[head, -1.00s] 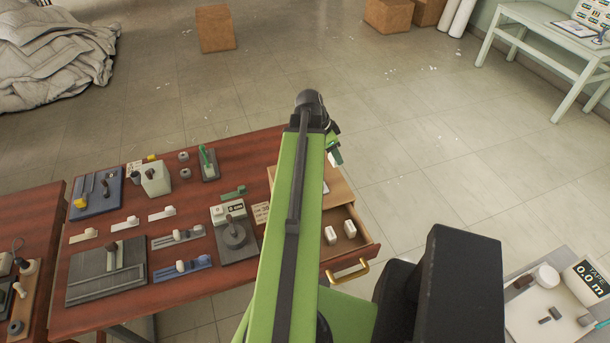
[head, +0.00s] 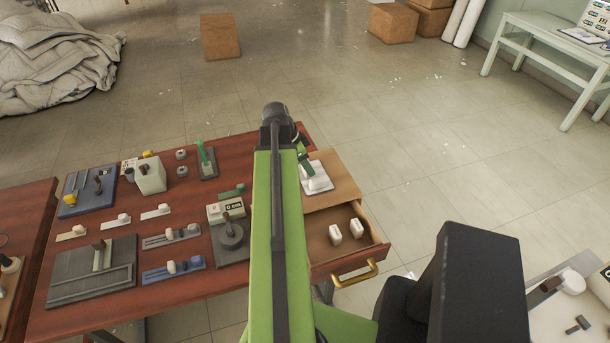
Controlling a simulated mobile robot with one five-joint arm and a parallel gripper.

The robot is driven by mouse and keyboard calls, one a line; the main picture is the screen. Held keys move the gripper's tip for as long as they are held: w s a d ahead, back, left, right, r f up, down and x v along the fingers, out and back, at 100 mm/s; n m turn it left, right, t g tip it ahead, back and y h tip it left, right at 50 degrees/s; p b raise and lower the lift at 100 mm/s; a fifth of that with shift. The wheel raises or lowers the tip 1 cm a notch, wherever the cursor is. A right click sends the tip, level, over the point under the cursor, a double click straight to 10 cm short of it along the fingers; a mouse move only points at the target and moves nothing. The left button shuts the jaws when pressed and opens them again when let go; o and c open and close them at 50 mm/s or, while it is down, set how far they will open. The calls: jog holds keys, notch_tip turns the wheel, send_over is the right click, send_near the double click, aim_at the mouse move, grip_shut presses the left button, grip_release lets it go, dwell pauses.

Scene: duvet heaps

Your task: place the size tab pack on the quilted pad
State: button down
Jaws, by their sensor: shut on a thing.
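My gripper (head: 308,168) shows just right of the end of my green arm, over the wooden top beside the open drawer. It is shut on a small white block, which I take for the size tab pack (head: 319,183). A pale flat pad, likely the quilted pad (head: 326,172), lies on the wooden top under the gripper. The pack is over this pad; I cannot tell whether it touches it. My arm and gripper hide part of the pad and the grip.
The open drawer (head: 318,247) holds two white blocks (head: 345,231). Its brass handle (head: 355,274) juts toward me. The red-brown table (head: 205,285) left of my arm carries several tools and slide gauges. The floor beyond is mostly clear, with cardboard boxes (head: 220,36) further back.

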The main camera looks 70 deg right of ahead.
jog(key=shift+f, duration=0.2)
jog(key=c, duration=0.7)
grip_release()
jog(key=shift+r, duration=0.1)
jog(key=shift+r+p, duration=0.3)
jog(key=shift+p, duration=0.1)
jog(key=p+v, duration=1)
jog(key=v, duration=0.1)
jog(key=shift+w+a+r+p, duration=0.1)
jog(key=shift+a+r+p, duration=0.05)
jog(key=shift+r+p, duration=0.25)
